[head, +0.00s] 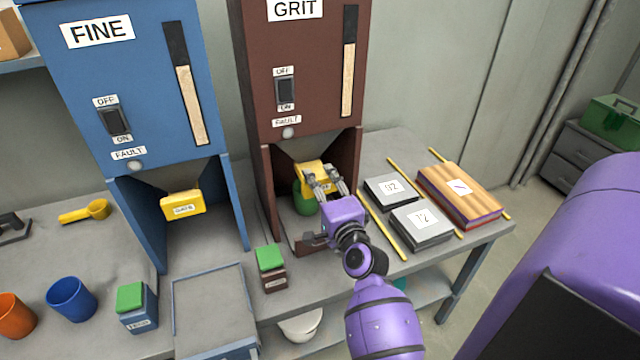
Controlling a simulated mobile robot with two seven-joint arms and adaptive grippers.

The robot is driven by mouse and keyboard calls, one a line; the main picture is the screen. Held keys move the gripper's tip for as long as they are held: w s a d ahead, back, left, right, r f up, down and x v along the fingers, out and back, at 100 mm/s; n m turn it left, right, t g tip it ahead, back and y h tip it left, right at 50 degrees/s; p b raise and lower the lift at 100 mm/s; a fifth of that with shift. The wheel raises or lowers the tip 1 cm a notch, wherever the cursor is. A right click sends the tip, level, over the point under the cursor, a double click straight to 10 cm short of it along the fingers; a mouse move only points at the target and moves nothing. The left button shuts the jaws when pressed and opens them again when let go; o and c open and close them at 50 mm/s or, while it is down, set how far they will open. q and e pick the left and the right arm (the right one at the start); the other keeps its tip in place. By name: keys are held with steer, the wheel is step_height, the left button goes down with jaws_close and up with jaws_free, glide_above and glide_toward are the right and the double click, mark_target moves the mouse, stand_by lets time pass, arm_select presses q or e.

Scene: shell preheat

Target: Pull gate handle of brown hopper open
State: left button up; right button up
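The brown hopper (300,75), labelled GRIT, stands at the back middle of the bench. Its yellow gate handle (312,173) is under the chute, partly hidden behind my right gripper. My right gripper (321,178) reaches in from the lower right with its fingers at the yellow handle. The fingers look spread to either side of it, but I cannot tell whether they press on it. A green object (304,198) sits below the handle inside the hopper's frame, partly covered by the gripper. My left gripper is not in view.
A blue hopper (130,75) labelled FINE stands to the left with its own yellow handle (183,204). A green-topped brown box (271,268) stands in front of the brown hopper. Grey blocks (420,224) and a wooden-topped block (459,193) lie to the right.

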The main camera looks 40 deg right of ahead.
steer(key=o, duration=0.4)
steer(key=shift+c, duration=0.2)
steer(key=shift+s, duration=0.35)
steer(key=v, duration=0.6)
steer(key=shift+s+a, duration=0.2)
steer(key=shift+s, duration=0.15)
steer(key=shift+f, duration=0.1)
